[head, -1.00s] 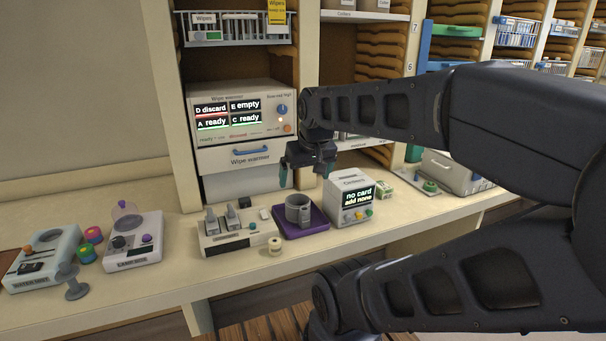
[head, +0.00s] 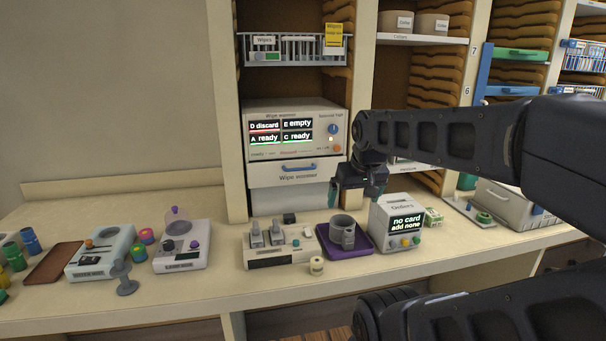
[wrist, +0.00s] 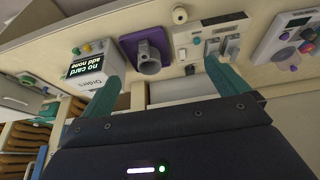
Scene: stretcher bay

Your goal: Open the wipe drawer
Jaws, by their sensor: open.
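The wipe warmer (head: 292,135) stands in a shelf bay; its display reads D discard, E empty, A ready, C ready. Below the display is its drawer front (head: 262,177), labelled Wipe warmer, with a blue bar handle (head: 299,167). The drawer looks shut, flush with the body. My gripper (head: 353,196) is to the right of and a little below the handle, apart from it, fingers pointing down. It is open and empty. In the wrist view its two teal fingers (wrist: 160,88) are spread wide, with the counter beyond them. The warmer does not clearly show there.
On the counter below are a grey cup on a purple tray (head: 329,251), the no-card box (head: 397,222), a switch unit (head: 279,246) and a small spool (head: 317,265). A wire basket (head: 290,49) hangs above the warmer. A shelf post stands right of the bay.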

